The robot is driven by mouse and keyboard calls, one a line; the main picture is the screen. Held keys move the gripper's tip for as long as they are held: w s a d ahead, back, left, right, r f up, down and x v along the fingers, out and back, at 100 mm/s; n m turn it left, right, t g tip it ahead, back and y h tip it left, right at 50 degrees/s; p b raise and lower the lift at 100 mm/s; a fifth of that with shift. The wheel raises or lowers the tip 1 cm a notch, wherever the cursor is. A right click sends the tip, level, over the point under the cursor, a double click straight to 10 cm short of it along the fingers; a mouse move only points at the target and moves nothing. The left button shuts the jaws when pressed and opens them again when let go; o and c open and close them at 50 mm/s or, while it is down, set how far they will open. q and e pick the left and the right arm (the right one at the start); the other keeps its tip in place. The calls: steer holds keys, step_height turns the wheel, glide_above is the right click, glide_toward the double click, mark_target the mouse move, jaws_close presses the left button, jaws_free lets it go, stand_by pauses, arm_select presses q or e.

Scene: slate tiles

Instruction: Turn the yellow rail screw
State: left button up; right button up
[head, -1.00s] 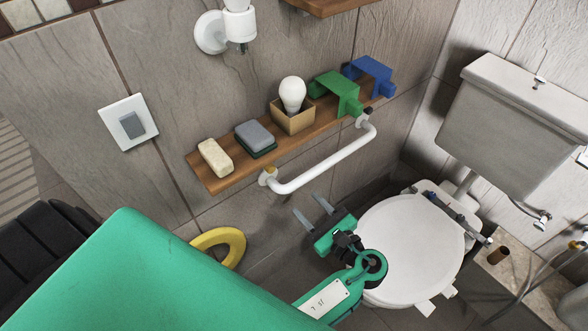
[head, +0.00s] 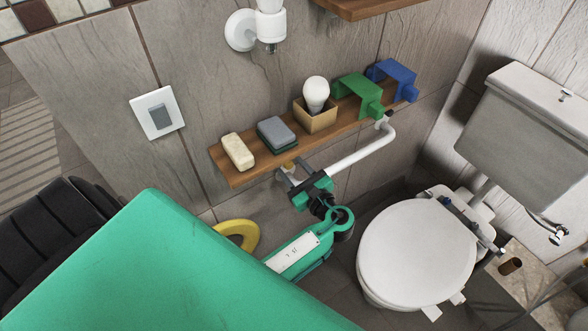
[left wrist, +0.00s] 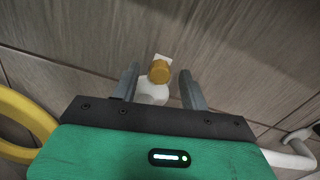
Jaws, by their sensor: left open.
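The yellow rail screw (left wrist: 159,71) sits on the white end mount of the grab rail (left wrist: 152,92). In the left wrist view it lies between my two open fingers, with a gap on each side. In the head view the yellow screw (head: 288,165) shows just below the wooden shelf, at the left end of the white rail (head: 362,150). My left gripper (head: 286,174) is open around that rail end, and its fingers partly hide the mount. The left gripper's fingers also show in the left wrist view (left wrist: 160,88). My right gripper is not in view.
A wooden shelf (head: 236,179) above the rail holds soap (head: 238,151), a sponge (head: 277,135), a bulb (head: 316,94) in a box, and green and blue holders. A toilet (head: 415,255) stands right. A yellow ring (head: 237,232) is below left.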

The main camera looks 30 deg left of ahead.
arm_select(q)
jaws_close()
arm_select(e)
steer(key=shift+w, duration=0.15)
